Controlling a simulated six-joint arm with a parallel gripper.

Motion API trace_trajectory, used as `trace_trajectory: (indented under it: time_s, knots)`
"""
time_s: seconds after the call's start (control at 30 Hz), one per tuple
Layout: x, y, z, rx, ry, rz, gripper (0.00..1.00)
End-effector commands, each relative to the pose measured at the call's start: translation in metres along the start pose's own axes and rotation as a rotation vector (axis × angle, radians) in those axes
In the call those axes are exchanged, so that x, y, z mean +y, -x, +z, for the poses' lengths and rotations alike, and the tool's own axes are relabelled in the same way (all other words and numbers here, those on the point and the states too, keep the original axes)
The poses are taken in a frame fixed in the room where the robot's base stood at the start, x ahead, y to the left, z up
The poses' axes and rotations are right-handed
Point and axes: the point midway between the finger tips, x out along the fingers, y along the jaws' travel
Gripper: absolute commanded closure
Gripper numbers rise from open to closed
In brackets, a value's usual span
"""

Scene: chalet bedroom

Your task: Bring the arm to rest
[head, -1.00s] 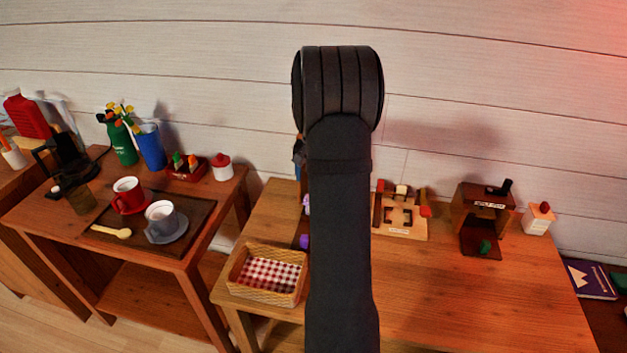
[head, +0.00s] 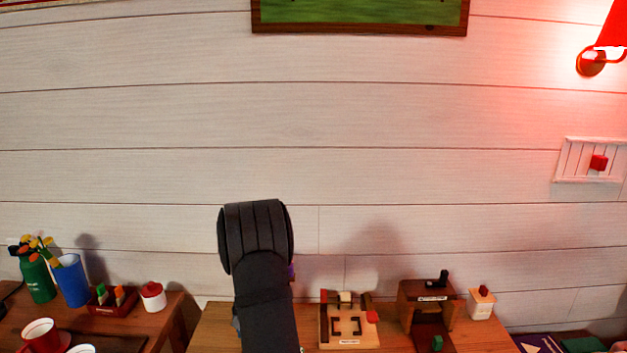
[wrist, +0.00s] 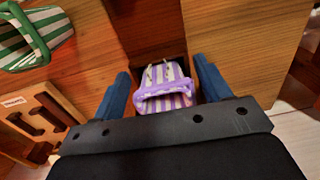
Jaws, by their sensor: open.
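My arm (head: 262,290) rises at the lower middle of the head view, and my gripper is hidden behind it there. In the wrist view my gripper (wrist: 163,72) shows its two blue fingers spread apart. A purple-and-white striped container (wrist: 166,88) appears between the fingers in the picture. It seems to lie beyond them, with no visible contact. A green-and-white striped container (wrist: 35,38) is at the upper left of the wrist view.
A wooden board with cut-out slots (head: 347,329) and a small wooden stand (head: 428,303) are on the table right of my arm. A white jar with a red lid (head: 152,296) and a blue vase (head: 71,280) stand left.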

Motion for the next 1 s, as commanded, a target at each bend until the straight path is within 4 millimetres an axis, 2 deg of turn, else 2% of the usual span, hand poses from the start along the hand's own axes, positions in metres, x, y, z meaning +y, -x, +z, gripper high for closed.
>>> trace_trajectory:
  time_s: [0.03, 0.1, 0.37, 0.73, 0.97, 1.0]
  knots:
    - [-0.001, 0.015, -0.003, 0.011, 0.0, -0.003, 0.3]
    - [-0.001, 0.023, -0.002, 0.01, 0.0, -0.003, 0.3]
    - [-0.002, 0.037, -0.002, 0.007, 0.0, -0.002, 0.3]
    - [-0.002, 0.035, -0.002, 0.006, 0.0, -0.001, 0.3]
    - [0.0, 0.006, -0.001, 0.003, 0.0, -0.001, 0.3]
    - [-0.001, 0.009, -0.003, 0.009, 0.0, -0.003, 0.3]
